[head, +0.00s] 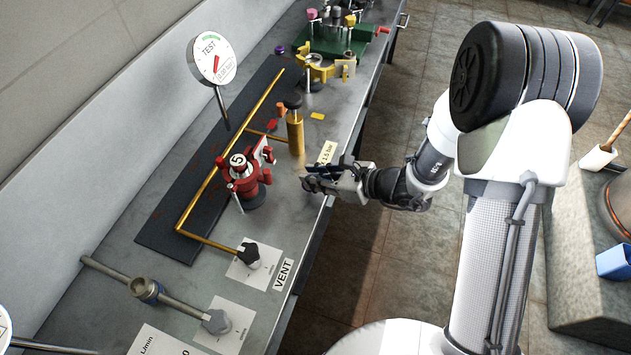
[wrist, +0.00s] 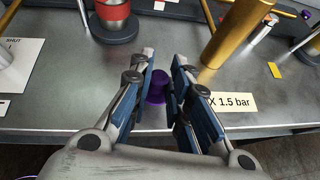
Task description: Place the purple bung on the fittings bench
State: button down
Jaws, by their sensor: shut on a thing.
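The purple bung (wrist: 157,88) is between the blue finger pads of my gripper (wrist: 161,72) in the wrist view. My gripper is shut on it. In the head view my gripper (head: 318,184) is low at the front edge of the grey metal bench (head: 215,275), beside the "1.5 bar" label (head: 326,152). The fingers hide the bung there. I cannot tell whether the bung touches the bench top.
A red fitting (head: 243,180) on a dark base and a brass cylinder (head: 295,132) stand behind my gripper. A gauge marked TEST (head: 214,60) rises at the back. Another small purple piece (head: 280,50) lies farther along. Bare bench top lies around the fingertips.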

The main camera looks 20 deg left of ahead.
jog(key=shift+f, duration=0.55)
jog(key=shift+f, duration=0.15)
jog(key=c, duration=1.5)
grip_release()
